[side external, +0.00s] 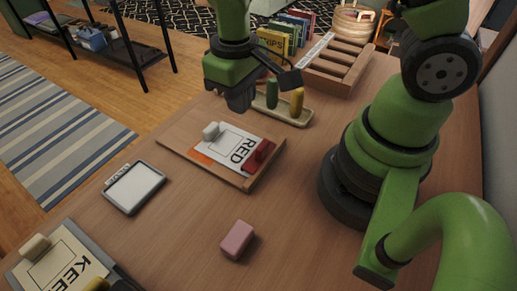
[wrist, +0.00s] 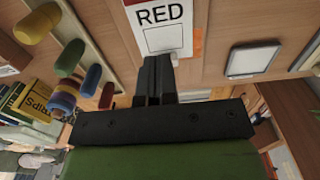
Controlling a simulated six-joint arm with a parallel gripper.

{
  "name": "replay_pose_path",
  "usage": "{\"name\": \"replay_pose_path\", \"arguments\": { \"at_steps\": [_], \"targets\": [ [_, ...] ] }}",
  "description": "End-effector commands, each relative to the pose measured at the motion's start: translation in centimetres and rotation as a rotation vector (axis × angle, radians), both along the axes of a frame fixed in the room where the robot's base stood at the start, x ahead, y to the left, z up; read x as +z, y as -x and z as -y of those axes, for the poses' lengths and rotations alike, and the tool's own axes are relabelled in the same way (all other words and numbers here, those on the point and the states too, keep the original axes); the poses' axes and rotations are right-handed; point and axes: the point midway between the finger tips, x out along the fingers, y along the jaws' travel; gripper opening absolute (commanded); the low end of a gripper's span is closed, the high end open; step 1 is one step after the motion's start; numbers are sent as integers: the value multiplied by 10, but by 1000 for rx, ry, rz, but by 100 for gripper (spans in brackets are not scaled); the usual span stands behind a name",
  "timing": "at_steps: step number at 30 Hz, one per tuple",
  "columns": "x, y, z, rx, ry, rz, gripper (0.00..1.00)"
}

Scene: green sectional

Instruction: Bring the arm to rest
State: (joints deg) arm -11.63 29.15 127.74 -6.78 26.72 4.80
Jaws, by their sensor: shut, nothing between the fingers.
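My gripper (side external: 240,100) hangs above the wooden table in the side view, beyond the far edge of the board with the RED card and left of the peg tray. It is shut, with nothing held. In the wrist view the two dark fingers (wrist: 157,77) are together, just below the RED card (wrist: 160,28). The card (side external: 228,148) lies on a wooden board (side external: 176,141), with a white piece (side external: 211,131) and a dark red piece (side external: 259,154) on it.
A tray (side external: 300,118) holds a green peg (side external: 271,94) and a yellow peg (side external: 296,101). A wooden rack (side external: 340,66) stands behind. A white-faced tablet (side external: 134,188), a pink block (side external: 238,240) and a KEEP board (side external: 60,262) lie nearer. The table between them is clear.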

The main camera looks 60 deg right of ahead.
Motion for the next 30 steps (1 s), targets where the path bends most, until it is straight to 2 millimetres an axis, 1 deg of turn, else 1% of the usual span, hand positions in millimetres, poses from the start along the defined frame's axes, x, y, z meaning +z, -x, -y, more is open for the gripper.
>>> {"name": "replay_pose_path", "arguments": {
  "at_steps": [8,11,14,17,18,20,21,24,27,30],
  "targets": [
    [1,0,0,-2,-1,2,0],
    [12,-1,1,-18,-9,25,0],
    [37,0,5,-57,-29,80,0],
    [71,5,10,-111,-61,161,0],
    [85,9,12,-134,-77,195,0],
    [105,17,15,-168,-100,245,0],
    [117,23,17,-189,-116,277,0],
    [144,41,20,-240,-158,361,0],
    [164,60,23,-280,-201,440,0],
    [178,77,23,-311,-238,506,0]
  ]
}}
